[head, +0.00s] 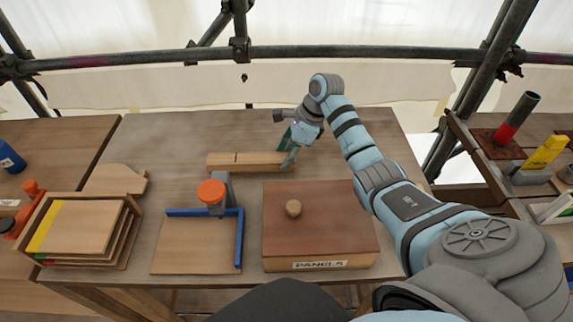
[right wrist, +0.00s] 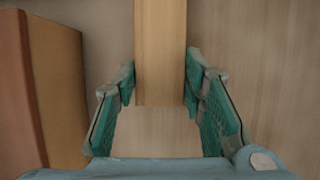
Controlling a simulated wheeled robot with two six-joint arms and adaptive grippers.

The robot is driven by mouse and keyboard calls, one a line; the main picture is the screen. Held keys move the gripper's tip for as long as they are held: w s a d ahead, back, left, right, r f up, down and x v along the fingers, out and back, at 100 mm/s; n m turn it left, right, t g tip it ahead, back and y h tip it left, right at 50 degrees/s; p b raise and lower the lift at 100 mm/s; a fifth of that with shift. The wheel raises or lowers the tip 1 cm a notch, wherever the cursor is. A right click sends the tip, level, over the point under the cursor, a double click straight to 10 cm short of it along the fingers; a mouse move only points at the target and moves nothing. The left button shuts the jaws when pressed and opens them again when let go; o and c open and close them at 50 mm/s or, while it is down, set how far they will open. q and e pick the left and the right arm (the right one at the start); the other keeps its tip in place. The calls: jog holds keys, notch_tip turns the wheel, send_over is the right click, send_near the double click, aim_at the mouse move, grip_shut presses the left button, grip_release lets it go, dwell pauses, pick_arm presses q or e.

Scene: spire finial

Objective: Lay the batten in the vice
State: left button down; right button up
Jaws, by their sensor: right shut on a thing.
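The batten (head: 250,160) is a pale wooden bar lying crosswise on the back middle of the bench, with a dark line across it. My right gripper (head: 290,157) is at its right end. In the right wrist view the green pads of my right gripper (right wrist: 160,88) close on both sides of the batten (right wrist: 161,50), near its end. The batten appears to rest on the bench or just above it. I cannot surely tell which thing is the vice; a grey clamp-like fixture with an orange knob (head: 212,191) stands in front of the batten. My left gripper is out of view.
A brown lidded box marked PANELS (head: 320,225) with a round knob stands front right of the batten. A blue L-shaped fence (head: 239,240) borders a board (head: 190,246). A panel rack (head: 80,230) stands at left. The bench's back is clear.

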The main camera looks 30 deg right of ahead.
jog(key=shift+f, duration=1.45)
jog(key=o, duration=0.9)
jog(key=shift+f, duration=0.15)
jog(key=o, duration=0.4)
